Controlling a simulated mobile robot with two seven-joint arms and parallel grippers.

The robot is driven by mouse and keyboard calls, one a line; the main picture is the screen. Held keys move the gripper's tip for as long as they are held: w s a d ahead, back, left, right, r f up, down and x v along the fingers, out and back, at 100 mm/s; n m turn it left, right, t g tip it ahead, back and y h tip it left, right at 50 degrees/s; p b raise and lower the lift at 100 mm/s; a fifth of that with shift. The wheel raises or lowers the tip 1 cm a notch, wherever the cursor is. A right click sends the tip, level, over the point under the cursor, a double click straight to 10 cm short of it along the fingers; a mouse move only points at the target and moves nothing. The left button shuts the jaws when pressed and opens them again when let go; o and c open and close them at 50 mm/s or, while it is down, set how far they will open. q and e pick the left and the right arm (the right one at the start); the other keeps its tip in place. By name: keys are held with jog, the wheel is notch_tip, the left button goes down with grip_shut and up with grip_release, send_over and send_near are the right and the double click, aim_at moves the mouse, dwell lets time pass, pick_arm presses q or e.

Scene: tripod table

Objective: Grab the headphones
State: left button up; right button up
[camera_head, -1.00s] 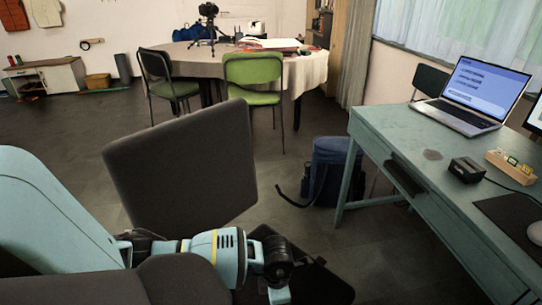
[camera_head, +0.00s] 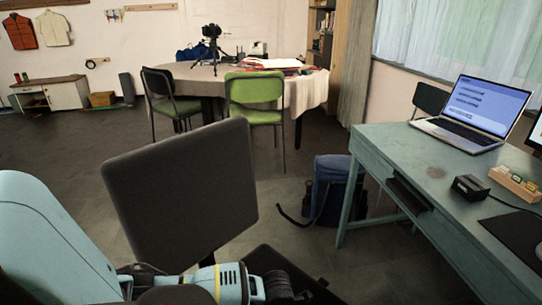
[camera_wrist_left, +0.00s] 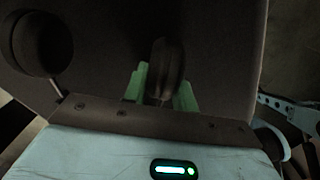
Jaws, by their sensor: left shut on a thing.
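In the left wrist view, my left gripper (camera_wrist_left: 160,92) has its two green fingers closed around a dark, rounded part of the headphones (camera_wrist_left: 165,65). A dark round ring at the upper left of that view looks like an ear cup. The link between the two parts is lost in the dark. In the head view my left arm comes in along the bottom left. My right gripper is in neither view.
A dark office chair (camera_head: 182,185) stands close in front of my left arm. A teal desk (camera_head: 400,150) with a laptop (camera_head: 478,112) is at the right. A blue backpack (camera_head: 330,190) is on the floor beside it. A round table and a green chair (camera_head: 254,95) stand farther back.

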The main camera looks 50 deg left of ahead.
pick_arm(q)
jog(key=shift+r, duration=0.15)
grip_shut()
jog(key=shift+r, duration=0.55)
notch_tip(320, 180, up, 2)
jog(key=shift+w+r+p, duration=0.1)
jog(key=shift+r+p, duration=0.05)
jog(key=shift+p, duration=0.35)
jog(key=s+a, duration=0.2)
jog(key=s, duration=0.2)
jog(key=s+a+r+p, duration=0.1)
jog(key=s+a, duration=0.1)
jog(key=s, duration=0.2)
jog(key=s+a, duration=0.2)
jog(key=s, duration=0.2)
jog(key=shift+s+a+r, duration=0.15)
jog(key=shift+s+a, duration=0.15)
jog(key=shift+a, duration=0.05)
jog(key=shift+s+a+p, duration=0.35)
jog(key=shift+s+a, duration=0.1)
jog(key=shift+s, duration=0.4)
jog(key=shift+r, duration=0.1)
